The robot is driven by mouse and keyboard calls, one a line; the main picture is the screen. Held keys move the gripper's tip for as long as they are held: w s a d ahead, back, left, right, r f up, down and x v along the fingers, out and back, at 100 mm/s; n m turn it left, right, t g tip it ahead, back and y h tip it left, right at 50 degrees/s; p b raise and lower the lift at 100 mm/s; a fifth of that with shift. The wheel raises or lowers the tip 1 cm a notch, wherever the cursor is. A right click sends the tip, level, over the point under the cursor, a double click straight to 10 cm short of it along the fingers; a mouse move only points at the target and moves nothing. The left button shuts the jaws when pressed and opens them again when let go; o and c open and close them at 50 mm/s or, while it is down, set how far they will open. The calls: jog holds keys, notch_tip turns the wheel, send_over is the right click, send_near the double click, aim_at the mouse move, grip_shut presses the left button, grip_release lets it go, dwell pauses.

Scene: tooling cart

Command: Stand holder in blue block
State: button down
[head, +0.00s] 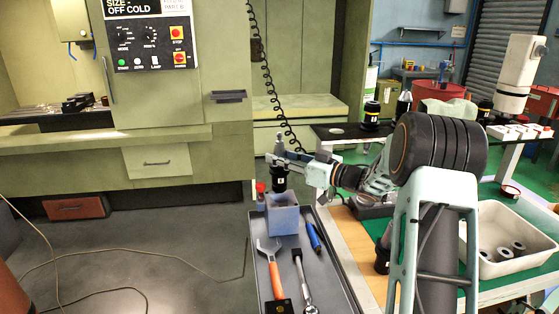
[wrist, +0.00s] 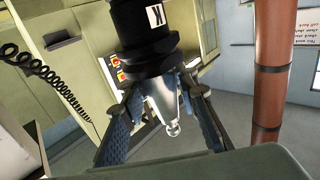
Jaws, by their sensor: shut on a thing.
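The holder has a black body and a silver taper ending in a small knob. In the head view the holder (head: 279,181) hangs with its black body down and the taper up, upright or nearly so. My gripper (head: 283,159) is shut on it. In the wrist view the fingers of my gripper (wrist: 164,112) flank the silver taper of the holder (wrist: 163,92). The blue block (head: 283,216) stands in the cart tray just below the holder. Whether the holder's lower end touches the block cannot be told.
The grey tray (head: 340,290) holds an orange wrench (head: 273,275), a ratchet (head: 303,285), a blue-handled tool (head: 314,238) and a red-capped bottle (head: 260,190) beside the block. Other holders (head: 372,112) stand on a dark shelf behind. A white bin (head: 487,265) is at right.

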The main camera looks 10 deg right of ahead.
aim_at(281, 183)
jog(key=shift+w+d+r, duration=0.25)
jog(key=shift+w+d, duration=0.05)
jog(key=shift+w, duration=0.15)
jog(key=shift+f, duration=0.1)
jog(key=shift+f+b, duration=3.75)
jog(key=shift+f, duration=1.1)
